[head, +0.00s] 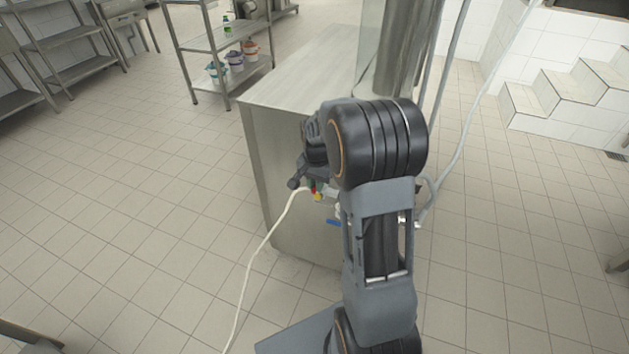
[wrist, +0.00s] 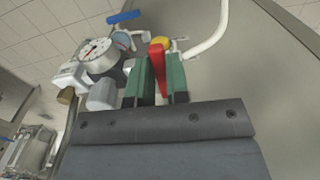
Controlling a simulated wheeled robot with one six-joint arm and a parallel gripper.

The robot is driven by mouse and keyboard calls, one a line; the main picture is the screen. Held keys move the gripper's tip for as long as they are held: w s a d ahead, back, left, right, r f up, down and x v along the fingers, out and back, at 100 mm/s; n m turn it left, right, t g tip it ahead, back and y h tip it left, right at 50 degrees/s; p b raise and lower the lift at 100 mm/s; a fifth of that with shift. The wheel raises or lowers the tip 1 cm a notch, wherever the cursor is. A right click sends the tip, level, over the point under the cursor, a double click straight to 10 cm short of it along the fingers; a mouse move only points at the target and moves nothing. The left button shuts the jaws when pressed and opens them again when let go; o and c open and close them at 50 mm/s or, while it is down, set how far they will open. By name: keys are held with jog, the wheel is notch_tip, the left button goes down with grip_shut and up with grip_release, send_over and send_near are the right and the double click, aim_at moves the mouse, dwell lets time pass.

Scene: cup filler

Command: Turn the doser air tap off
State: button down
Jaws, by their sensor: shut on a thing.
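In the wrist view my gripper (wrist: 158,82) has its two green fingers on either side of a red tap lever (wrist: 157,66), shut on it. The lever stands lengthwise between the fingers, and its lower end is hidden by the gripper. A yellow round part (wrist: 161,41) sits just behind the lever. A blue lever (wrist: 123,17) and a round pressure gauge (wrist: 97,53) are to the left, apart from the fingers. In the head view the blue lever (head: 334,222) shows low on the steel cabinet side, while my arm hides most of the fittings.
The steel cabinet (head: 300,95) stands right behind the fittings. A pale hose (head: 253,262) runs from them down across the floor. Another hose (head: 466,120) rises at the right. A shelf rack with small buckets (head: 235,61) stands at the back. The tiled floor (head: 130,210) at left is clear.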

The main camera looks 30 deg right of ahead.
jog(key=shift+s+d+n, duration=0.1)
jog(key=shift+n, duration=0.3)
jog(key=c, duration=1.1)
grip_release()
jog(key=shift+r, duration=0.1)
notch_tip(320, 180, up, 14)
jog(key=p, duration=0.2)
jog(key=shift+f, duration=0.2)
